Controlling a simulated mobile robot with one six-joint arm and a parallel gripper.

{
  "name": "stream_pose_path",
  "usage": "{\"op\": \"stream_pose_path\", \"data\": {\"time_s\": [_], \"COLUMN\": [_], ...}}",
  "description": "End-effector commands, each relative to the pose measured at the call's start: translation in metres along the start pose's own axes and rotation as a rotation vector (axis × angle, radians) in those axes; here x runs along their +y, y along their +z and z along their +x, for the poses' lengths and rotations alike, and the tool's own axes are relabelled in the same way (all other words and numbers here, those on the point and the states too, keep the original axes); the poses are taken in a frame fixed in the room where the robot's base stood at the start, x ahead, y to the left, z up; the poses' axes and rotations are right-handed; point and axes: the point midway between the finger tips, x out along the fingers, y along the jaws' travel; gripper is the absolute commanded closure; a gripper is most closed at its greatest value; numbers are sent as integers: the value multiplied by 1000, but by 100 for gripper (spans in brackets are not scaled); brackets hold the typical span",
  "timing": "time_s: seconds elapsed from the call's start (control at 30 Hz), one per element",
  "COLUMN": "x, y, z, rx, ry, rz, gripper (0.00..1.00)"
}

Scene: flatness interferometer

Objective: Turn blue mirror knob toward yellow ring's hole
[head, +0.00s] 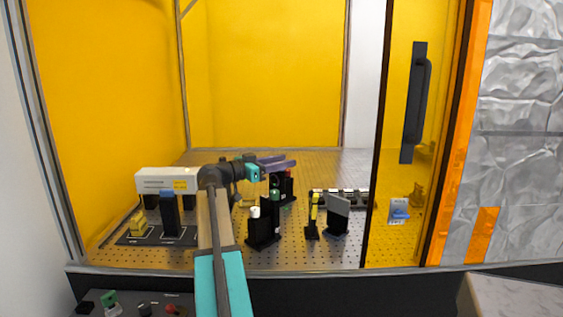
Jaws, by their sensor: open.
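My gripper (290,162) reaches into the yellow-walled enclosure, its two pale purple fingers pointing right. It is open and appears empty, above dark mounts with red and green parts. A small yellow upright piece (314,203) stands on a black base right of my gripper; it may be the yellow ring, but its hole is too small to make out. A tilted grey plate on a black mount (338,213) stands beside it. A black post with a blue top (168,212) stands at the left. I cannot tell which part is the blue mirror knob.
A white box (167,181) stands at the back left, with a yellow block (138,223) in front. A black mount with a white cap (259,227) is below my gripper. An amber door with a dark handle (414,103) is at the right. Bare breadboard lies front centre-right.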

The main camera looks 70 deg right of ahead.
Motion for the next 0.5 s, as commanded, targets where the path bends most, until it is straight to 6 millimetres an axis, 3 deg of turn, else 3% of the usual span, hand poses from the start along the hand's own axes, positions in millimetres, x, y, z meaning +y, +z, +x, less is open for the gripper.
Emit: {"op": "stream_pose_path", "data": {"time_s": [0.5], "x": [48], "y": [-4], "z": [-28], "rx": [0], "ry": [-1], "rz": [1], "gripper": [60]}}
